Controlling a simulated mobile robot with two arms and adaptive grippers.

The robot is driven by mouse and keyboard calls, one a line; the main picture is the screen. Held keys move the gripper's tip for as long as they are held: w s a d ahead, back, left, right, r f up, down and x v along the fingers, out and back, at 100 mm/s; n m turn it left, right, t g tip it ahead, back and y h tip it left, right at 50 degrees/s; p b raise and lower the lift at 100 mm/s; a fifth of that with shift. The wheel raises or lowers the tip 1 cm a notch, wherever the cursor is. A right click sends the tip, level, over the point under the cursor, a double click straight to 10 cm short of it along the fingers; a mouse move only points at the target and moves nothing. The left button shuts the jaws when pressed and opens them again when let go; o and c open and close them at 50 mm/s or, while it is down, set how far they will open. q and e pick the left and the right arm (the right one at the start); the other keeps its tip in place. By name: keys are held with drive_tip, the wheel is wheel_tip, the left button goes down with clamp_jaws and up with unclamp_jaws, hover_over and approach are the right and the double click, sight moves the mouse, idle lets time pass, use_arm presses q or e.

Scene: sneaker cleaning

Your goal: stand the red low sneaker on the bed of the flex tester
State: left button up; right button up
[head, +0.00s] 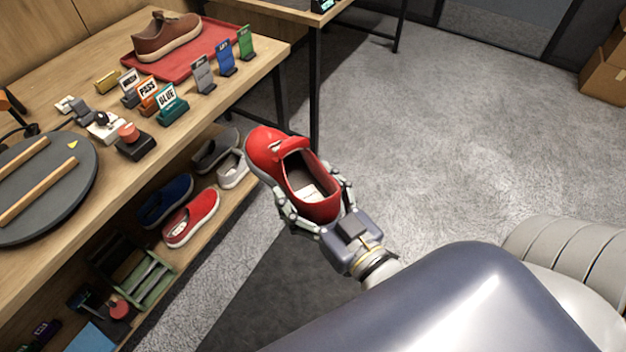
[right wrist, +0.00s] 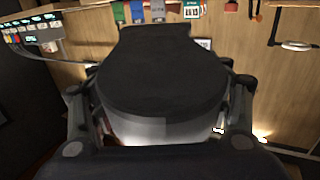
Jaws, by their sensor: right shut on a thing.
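A red low sneaker (head: 262,152) hangs in the air right of the wooden table, its opening facing up toward the head camera. My right gripper (head: 315,210) is shut on it, with fingers around both sides of its near end. In the right wrist view, a dark sole-shaped surface (right wrist: 160,75) fills the middle between the fingers and hides much beyond it. I cannot identify the flex tester for sure in these views. My left gripper is not in view.
The table carries a round dark platform (head: 75,205) with two wooden bars, several small signs and clips, and a brown shoe (head: 165,38) on a red tray (head: 215,42). Another red shoe (head: 190,218) and other shoes sit on the lower shelf. Grey floor (head: 450,130) at right is open.

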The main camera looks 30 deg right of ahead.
drive_tip(key=w+a+r+n+g+y, duration=0.2)
drive_tip(key=w+a+n+g+y, duration=0.1)
drive_tip(key=a+y, duration=0.4)
drive_tip(key=w+a+r+n+g+y, duration=0.2)
drive_tip(key=w+a+n+g+y, duration=0.2)
drive_tip(key=a+n+g+y, duration=0.2)
drive_tip(key=shift+a+r+n+g+y, duration=0.3)
drive_tip(key=shift+a+n+y, duration=0.1)
drive_tip(key=shift+a+n, duration=0.65)
